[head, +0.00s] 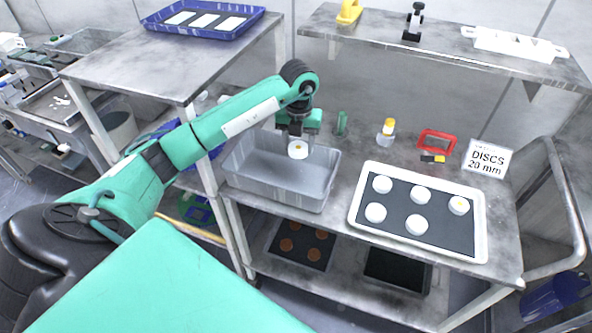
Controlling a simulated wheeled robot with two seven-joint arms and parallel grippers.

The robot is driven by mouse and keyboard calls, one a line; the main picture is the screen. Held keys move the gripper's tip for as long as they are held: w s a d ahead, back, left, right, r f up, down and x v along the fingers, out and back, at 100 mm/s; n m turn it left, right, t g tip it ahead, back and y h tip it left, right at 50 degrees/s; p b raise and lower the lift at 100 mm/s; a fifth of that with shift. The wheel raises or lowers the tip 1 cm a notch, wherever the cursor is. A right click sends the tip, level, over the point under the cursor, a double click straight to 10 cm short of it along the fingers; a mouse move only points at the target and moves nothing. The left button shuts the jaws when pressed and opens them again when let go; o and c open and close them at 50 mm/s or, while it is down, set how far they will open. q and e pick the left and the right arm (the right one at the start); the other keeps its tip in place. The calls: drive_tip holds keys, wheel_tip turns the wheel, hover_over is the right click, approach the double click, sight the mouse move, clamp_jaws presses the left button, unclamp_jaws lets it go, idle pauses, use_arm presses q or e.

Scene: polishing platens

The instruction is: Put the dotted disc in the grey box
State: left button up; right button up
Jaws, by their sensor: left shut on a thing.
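My left gripper (297,136) is shut on a white disc (298,150) with a small yellowish mark on its face. It holds the disc above the grey box (318,198), over its back right part. The box is open and its visible floor looks bare. A white tray (358,225) with a dark mat stands to the right of the box. Several white discs lie in the tray, and the rightmost disc (459,205) also shows a yellowish mark. The marks are too small to tell apart. My right gripper is not in view.
Behind the tray stand a small bottle (386,138), a green holder (342,124), a red frame (437,142) and a sign reading "DISCS 20 mm" (488,158). A raised shelf (450,58) overhangs the back. A blue tray (166,27) is on the left table.

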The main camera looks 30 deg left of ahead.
use_arm(q)
drive_tip(key=p, duration=0.1)
hover_over(298, 182)
wheel_tip(298, 182, down, 8)
wheel_tip(298, 182, down, 4)
drive_tip(key=shift+r+p, duration=0.1)
drive_tip(key=shift+p, duration=0.5)
drive_tip(key=shift+f, duration=0.3)
drive_tip(key=shift+f, duration=0.1)
drive_tip(key=shift+f, duration=0.15)
drive_tip(key=o, duration=1)
